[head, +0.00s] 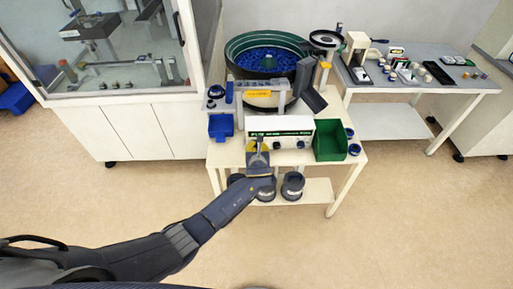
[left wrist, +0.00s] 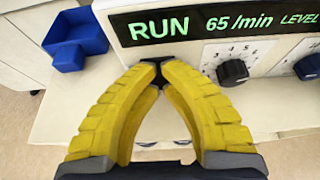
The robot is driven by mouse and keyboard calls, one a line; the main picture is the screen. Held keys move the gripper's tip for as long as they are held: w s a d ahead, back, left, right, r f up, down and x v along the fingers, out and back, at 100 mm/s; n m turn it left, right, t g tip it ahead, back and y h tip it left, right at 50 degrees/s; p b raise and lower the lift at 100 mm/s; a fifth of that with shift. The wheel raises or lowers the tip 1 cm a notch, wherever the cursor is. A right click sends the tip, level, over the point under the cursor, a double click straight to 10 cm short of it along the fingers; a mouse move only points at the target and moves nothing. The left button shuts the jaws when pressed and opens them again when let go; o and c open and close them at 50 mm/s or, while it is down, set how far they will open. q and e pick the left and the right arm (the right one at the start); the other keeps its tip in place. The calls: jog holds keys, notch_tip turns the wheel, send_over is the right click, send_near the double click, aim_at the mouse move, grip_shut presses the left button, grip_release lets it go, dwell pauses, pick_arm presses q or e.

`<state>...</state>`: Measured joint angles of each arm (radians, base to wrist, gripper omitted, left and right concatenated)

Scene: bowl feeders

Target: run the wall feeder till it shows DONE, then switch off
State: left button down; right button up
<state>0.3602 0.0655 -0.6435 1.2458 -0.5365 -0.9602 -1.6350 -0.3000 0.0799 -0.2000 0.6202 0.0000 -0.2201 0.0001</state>
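The bowl feeder (head: 234,50) has a green rim and many blue parts inside, and stands on a white cart (head: 237,155). Its white control box (head: 312,126) is at the cart's front. In the left wrist view the display (left wrist: 200,26) reads RUN, 65/min and LEVEL in green. A black dial (left wrist: 232,72) and part of a second knob (left wrist: 308,67) are below the text. My left gripper (left wrist: 160,68) has its yellow fingers together at the tips, close below the display. A small dark piece shows at the tips; I cannot tell what it is. My right gripper is not in view.
A blue bin (head: 221,126) is left of the control box and a green bin (head: 331,141) right of it. A glass-fronted cabinet (head: 130,50) stands left. A table (head: 390,86) with small items stands right. The floor in front is clear.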

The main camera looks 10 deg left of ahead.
pick_arm(q)
jog(key=shift+r, duration=0.15)
jog(key=shift+r, duration=0.6)
jog(key=shift+s, duration=0.15)
jog(key=shift+s+d, duration=0.1)
jog(key=shift+s, duration=0.2)
jog(key=s, duration=0.3)
jog(key=shift+s+d+r, duration=0.25)
jog(key=shift+s+d, duration=0.05)
jog(key=shift+d, duration=0.05)
jog(key=s+d+r, duration=0.1)
jog(key=s+r, duration=0.5)
jog(key=shift+s+r, duration=0.15)
jog(key=shift+r, duration=0.2)
jog(key=shift+d, duration=0.1)
